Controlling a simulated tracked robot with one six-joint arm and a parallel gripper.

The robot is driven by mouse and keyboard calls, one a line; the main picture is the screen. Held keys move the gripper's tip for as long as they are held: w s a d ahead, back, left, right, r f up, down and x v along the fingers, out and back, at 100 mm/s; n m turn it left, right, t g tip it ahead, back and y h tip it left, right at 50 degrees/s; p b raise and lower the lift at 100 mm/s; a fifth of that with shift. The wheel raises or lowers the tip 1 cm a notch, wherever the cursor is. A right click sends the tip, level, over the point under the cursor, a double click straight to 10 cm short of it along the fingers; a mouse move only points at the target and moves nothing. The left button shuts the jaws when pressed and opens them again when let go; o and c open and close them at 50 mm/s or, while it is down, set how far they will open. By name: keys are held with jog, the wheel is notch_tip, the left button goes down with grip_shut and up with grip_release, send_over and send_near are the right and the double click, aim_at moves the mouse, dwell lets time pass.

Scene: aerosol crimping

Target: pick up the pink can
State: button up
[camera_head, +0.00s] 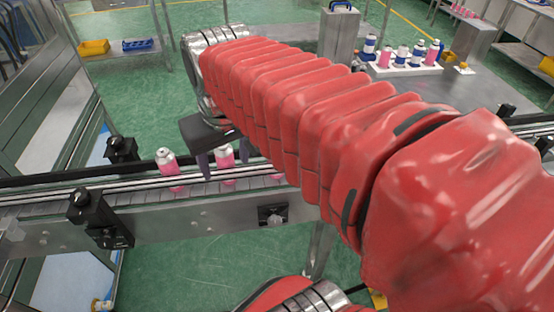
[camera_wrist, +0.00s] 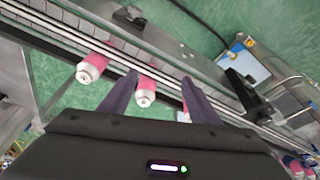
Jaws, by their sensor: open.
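Pink cans with white tops stand on the conveyor (camera_head: 40,196). A bit of pink (camera_wrist: 185,112) shows by the right finger, mostly hidden. My gripper (camera_wrist: 160,78) is open and empty, over the conveyor; the head view also shows its fingers (camera_head: 223,168). I cannot tell whether a finger touches the can.
Metal guide rails run along the conveyor, with black sensor brackets (camera_head: 121,149) on its edges. A tray (camera_head: 400,70) of pink and blue cans stands on the back table. Yellow (camera_head: 93,47) and blue (camera_head: 138,44) bins lie at the back left. My red arm hides much of the conveyor.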

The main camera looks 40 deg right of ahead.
jog(key=d+m+g, duration=0.1)
jog(key=d, duration=0.4)
jog(key=d+r+m+g, duration=0.1)
jog(key=d, duration=0.3)
jog(key=d+m+g, duration=0.1)
jog(key=d, duration=0.4)
jog(key=shift+w+d+r+y, duration=0.25)
jog(key=shift+w+d+y, duration=0.05)
jog(key=shift+w+y, duration=0.1)
jog(key=shift+f, duration=4.35)
jog(key=shift+s+f, duration=0.1)
jog(key=shift+f, duration=2.5)
jog(key=shift+c, duration=0.2)
jog(key=c, duration=1.1)
